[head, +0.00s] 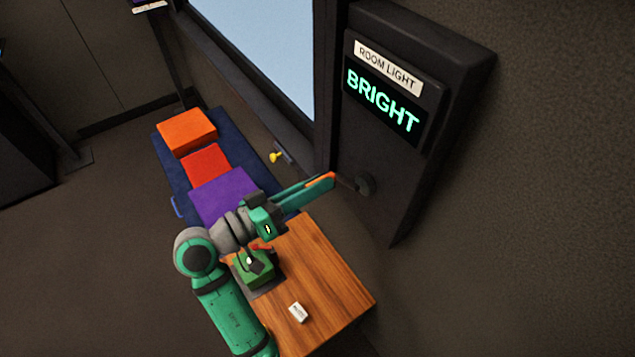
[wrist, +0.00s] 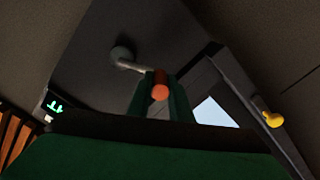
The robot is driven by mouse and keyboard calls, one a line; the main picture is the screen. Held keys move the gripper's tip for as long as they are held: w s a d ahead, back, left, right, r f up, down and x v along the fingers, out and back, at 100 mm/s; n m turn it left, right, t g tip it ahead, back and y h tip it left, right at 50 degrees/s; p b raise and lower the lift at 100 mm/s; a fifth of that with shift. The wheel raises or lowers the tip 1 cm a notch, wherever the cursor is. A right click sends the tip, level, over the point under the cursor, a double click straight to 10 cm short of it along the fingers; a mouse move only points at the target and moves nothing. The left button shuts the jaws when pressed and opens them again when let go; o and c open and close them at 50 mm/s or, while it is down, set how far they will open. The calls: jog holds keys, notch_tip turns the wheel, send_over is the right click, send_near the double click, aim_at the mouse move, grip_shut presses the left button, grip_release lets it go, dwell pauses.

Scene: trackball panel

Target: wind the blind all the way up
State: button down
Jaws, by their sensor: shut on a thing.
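A dark wall panel (head: 404,190) carries a crank hub (head: 366,184) low on its face. The hub also shows at the upper left in the wrist view (wrist: 122,54), with a short grey crank arm (wrist: 135,67) running from it to an orange crank knob (wrist: 160,92). My gripper (head: 325,182) reaches the crank from the left; its two green fingers are shut on the orange knob. The panel's display (head: 382,102) reads BRIGHT under a ROOM LIGHT label (head: 388,67). The window (head: 268,45) shows pale blue; no blind can be made out in the visible part.
A wooden table (head: 335,290) below my arm holds a green box with a lever (head: 253,268) and a small white block (head: 298,312). A blue cart (head: 170,165) carries orange, red and purple boxes. A yellow knob (head: 276,156) sticks out below the window.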

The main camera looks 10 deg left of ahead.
jog(key=c, duration=1.6)
grip_release()
jog(key=v, duration=1.1)
jog(key=shift+w+d, duration=0.1)
